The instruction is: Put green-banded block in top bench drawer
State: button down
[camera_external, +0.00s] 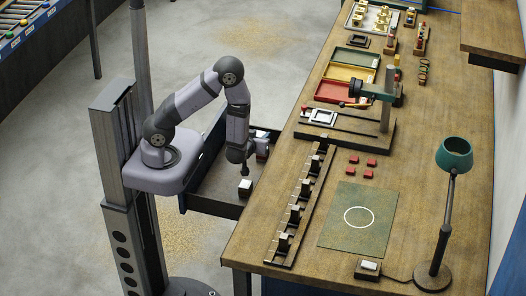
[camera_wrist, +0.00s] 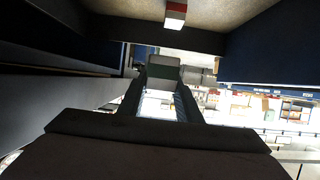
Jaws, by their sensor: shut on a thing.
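The top bench drawer (camera_external: 212,206) is pulled open at the left end of the bench. Whether the block touches the drawer floor I cannot tell. A white block with a red band (camera_wrist: 175,14) lies apart from it in the drawer.
The bench top (camera_external: 245,245) lies right of the drawer. It carries a rail with several dark blocks (camera_external: 294,214), small red pieces (camera_external: 363,168), a green mat (camera_external: 340,235) and a lamp (camera_external: 455,155). The drawer walls stand close around my gripper.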

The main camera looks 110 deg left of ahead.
aim_at(256, 173)
jog(key=shift+s+d+f+b, duration=0.15)
jog(key=shift+s+f, duration=0.2)
jog(key=shift+f, duration=0.45)
jog(key=shift+s+f+b, duration=0.15)
jog(key=shift+s+f, duration=0.2)
jog(key=shift+f, duration=5.3)
jog(key=shift+f+b, duration=0.1)
jog(key=shift+b, duration=0.2)
jog(key=c, duration=1.3)
grip_release()
jog(key=shift+f, duration=0.1)
